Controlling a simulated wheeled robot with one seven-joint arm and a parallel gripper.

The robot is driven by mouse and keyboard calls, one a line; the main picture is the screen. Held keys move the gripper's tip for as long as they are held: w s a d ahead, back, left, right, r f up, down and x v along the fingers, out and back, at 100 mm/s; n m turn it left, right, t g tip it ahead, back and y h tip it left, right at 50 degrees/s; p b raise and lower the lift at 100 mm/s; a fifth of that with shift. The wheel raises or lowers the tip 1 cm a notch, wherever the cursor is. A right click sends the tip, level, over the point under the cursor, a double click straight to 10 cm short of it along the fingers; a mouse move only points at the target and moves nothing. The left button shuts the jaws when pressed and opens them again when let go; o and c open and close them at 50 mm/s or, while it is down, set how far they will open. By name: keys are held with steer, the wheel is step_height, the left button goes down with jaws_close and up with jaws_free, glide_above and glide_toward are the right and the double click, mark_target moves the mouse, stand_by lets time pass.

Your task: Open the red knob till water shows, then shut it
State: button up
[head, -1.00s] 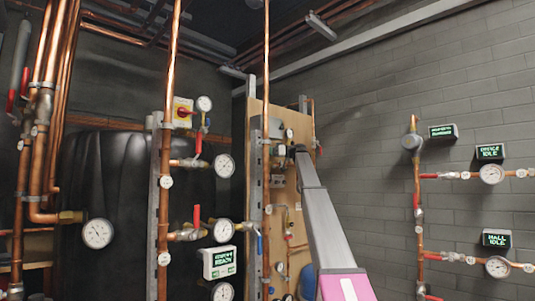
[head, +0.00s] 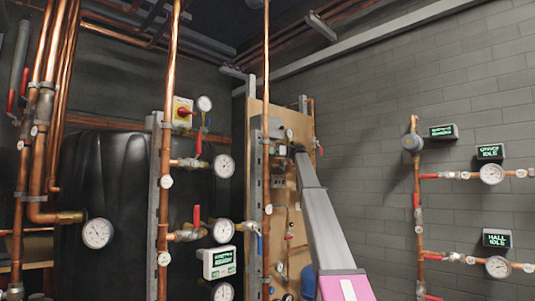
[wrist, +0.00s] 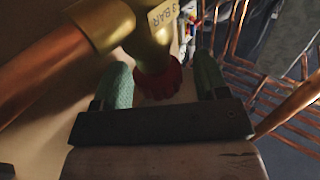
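The red knob (wrist: 158,82) sits under a brass valve body (wrist: 150,30) marked "3 BAR" in the wrist view. My gripper (wrist: 162,80) has its two green-tipped fingers on either side of the knob. The left finger is close to the knob, and a gap shows between the knob and the right finger. I cannot tell whether the left finger touches it. In the head view my arm reaches to the wooden board (head: 258,120), and the gripper and knob cannot be made out there. No water is visible.
A thick copper pipe (wrist: 50,75) joins the brass body at left in the wrist view. More copper pipes (wrist: 290,105) run at right. In the head view, gauges, red-handled valves and a white display box (head: 219,262) stand left of my arm.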

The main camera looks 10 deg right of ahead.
steer(key=d, duration=1)
steer(key=shift+s+d, duration=0.2)
steer(key=shift+d, duration=0.2)
